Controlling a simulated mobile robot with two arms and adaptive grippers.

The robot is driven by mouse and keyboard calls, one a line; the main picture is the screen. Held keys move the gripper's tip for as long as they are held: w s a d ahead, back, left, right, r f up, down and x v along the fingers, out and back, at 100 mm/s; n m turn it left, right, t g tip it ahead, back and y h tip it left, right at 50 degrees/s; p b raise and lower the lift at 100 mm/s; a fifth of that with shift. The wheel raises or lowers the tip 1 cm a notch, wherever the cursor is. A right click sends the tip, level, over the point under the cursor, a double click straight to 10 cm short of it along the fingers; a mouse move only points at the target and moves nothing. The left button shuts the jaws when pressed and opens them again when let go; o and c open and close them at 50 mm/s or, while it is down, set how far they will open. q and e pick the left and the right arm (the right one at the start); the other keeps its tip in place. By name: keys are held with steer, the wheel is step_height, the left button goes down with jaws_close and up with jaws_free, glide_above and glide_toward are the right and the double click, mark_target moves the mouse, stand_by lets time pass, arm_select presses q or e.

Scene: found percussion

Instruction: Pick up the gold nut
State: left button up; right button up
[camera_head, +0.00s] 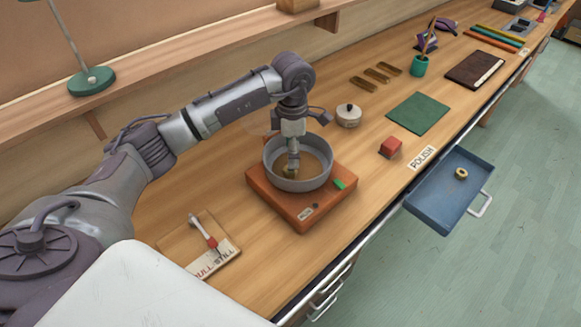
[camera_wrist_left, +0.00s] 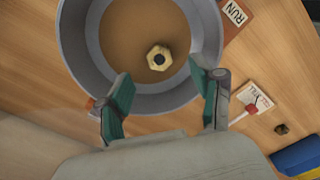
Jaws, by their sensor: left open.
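The gold nut (camera_wrist_left: 150,60) lies on the brown floor of a round grey pan (camera_wrist_left: 78,45), with its dark hole facing up in the left wrist view. My left gripper (camera_wrist_left: 166,82) is open, its two green-padded fingers apart. In that view the nut shows just beyond and between the fingertips, and nothing is held. In the head view the left gripper (camera_head: 292,168) points down inside the pan (camera_head: 299,184) and largely hides the nut. My right gripper is not in view.
The pan sits on an orange base (camera_head: 306,211) with a green switch (camera_head: 339,184). A lidded pot (camera_head: 348,115) and a red block (camera_head: 390,147) stand nearby. An open blue drawer (camera_head: 440,205) holds a tan ring (camera_head: 461,173). A red-handled lever board (camera_head: 186,243) lies front left.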

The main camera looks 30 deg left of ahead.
mark_target(290, 171)
arm_select(q)
steer(key=shift+a+f, duration=0.15)
steer(key=shift+f, duration=0.5)
step_height(290, 171, down, 4)
steer(key=p, duration=0.3)
steer(key=shift+f, duration=0.1)
steer(key=shift+w+f, duration=0.1)
steer(key=shift+f, duration=0.35)
steer(key=shift+c, duration=0.4)
steer(key=c, duration=0.5)
steer(key=shift+r, duration=0.1)
jaws_close()
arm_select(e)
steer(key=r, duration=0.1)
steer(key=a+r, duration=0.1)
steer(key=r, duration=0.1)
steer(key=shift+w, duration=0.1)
